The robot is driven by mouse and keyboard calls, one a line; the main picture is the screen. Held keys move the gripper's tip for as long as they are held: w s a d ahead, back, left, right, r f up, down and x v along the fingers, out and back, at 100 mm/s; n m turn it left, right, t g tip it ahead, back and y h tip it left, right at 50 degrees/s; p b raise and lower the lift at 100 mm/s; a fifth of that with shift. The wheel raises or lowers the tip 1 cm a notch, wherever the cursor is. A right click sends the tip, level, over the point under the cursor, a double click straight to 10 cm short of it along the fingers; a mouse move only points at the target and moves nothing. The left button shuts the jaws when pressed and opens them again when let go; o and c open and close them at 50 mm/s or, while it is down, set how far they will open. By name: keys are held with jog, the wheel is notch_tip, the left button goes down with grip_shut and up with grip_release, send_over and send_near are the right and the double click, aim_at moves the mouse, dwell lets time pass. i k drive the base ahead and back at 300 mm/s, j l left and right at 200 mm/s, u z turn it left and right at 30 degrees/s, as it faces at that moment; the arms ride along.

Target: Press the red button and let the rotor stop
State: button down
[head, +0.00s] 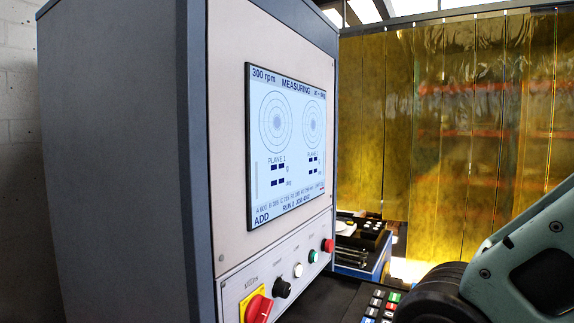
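The red button (328,245) is a round push button at the far right end of the control row, below the screen on the grey cabinet (120,150). Nothing covers it. The screen (288,150) reads "300 rpm" and "MEASURING", with two round target plots and "ADD" at the bottom. The rotor is not in view. My gripper is not in view; only a pale green and black part of my arm shows at the lower right, apart from the button in the picture.
Left of the red button are a green button (313,256), a white button (298,270), a black knob (282,288) and a red rotary switch (258,308) on yellow. A keypad (379,304) sits at lower centre. Behind are a blue tool cart (362,270) and yellow strip curtains (450,130).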

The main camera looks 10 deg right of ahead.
aim_at(328, 246)
jog(key=l+u, duration=0.4)
jog(key=l, duration=0.15)
jog(key=l+u, duration=0.4)
jog(key=l, duration=0.15)
